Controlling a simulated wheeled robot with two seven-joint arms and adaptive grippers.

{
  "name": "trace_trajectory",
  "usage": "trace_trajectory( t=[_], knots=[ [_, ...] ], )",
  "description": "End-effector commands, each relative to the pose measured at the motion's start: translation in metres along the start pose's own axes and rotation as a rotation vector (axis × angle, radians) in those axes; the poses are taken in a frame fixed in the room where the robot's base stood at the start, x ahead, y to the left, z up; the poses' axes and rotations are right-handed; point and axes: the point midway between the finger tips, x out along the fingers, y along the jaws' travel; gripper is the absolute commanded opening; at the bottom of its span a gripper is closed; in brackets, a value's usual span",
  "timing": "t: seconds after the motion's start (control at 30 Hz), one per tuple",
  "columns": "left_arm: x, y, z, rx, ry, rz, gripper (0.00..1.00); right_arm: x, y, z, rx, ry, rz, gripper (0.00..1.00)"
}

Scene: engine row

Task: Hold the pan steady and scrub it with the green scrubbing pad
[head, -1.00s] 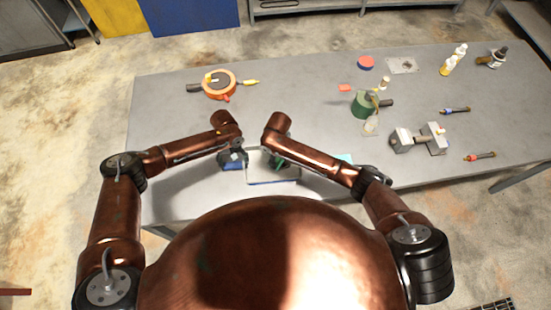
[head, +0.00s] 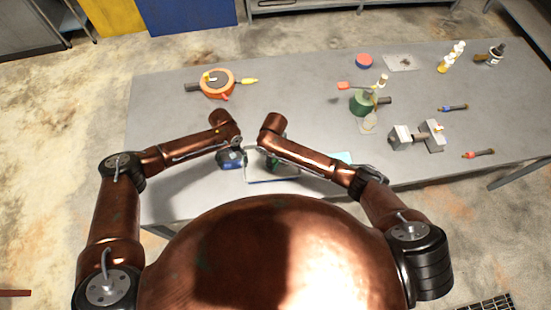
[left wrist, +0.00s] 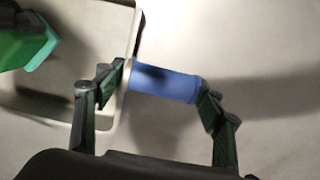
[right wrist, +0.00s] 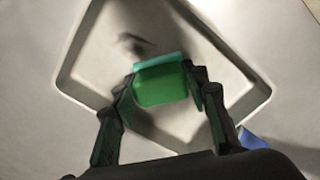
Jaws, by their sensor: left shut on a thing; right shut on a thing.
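The pan is a shallow, pale rectangular tray with a raised rim, lying in front of me in the head view (head: 262,180). Its rim also shows in the right wrist view (right wrist: 75,48). My left gripper (left wrist: 165,83) is shut on the pan's blue handle (left wrist: 180,87), at the side of the pan. My right gripper (right wrist: 163,88) is shut on the green scrubbing pad (right wrist: 160,86), which has a teal edge layer. The pad is over the pan's inside; whether it touches the bottom I cannot tell. In the head view my right arm hides part of the pan.
An orange round thing (head: 217,82) stands at the back left. A green can (head: 362,103), a grey vise-like block (head: 418,138), bottles (head: 451,56) and small tools lie to the right. A teal piece (head: 343,157) lies by my right arm.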

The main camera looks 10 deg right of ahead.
Motion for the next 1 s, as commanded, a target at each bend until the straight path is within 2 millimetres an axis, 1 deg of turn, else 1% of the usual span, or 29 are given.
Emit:
trace_trajectory(
  t=[0.03, 0.37, 0.43, 0.47, 0.5, 0.53, 1.0],
  knots=[
    [0.0, -0.001, -0.001, 0.0, 0.001, 0.0, 0.25, 0.001, 0.004, 0.006, 0.002, -0.003, 0.0, 0.19],
    [0.0, -0.001, -0.001, 0.0, 0.001, -0.001, 0.25, 0.001, 0.022, 0.029, 0.002, -0.003, 0.001, 0.19],
    [0.0, -0.001, -0.001, -0.001, 0.001, -0.001, 0.25, -0.003, 0.022, 0.029, 0.0, 0.0, 0.0, 0.19],
    [0.0, -0.001, -0.001, -0.001, 0.001, -0.001, 0.25, -0.008, 0.023, 0.028, 0.0, 0.002, 0.002, 0.19],
    [0.0, -0.001, -0.001, -0.001, 0.001, -0.001, 0.25, -0.019, 0.023, 0.027, -0.001, 0.004, 0.003, 0.19],
    [0.0, -0.001, -0.001, -0.001, 0.001, -0.001, 0.25, -0.024, 0.023, 0.028, -0.002, 0.003, 0.002, 0.19],
    [0.0, -0.001, 0.0, 0.0, 0.0, -0.001, 0.25, -0.065, 0.022, 0.028, -0.001, 0.001, 0.002, 0.19]
  ],
)
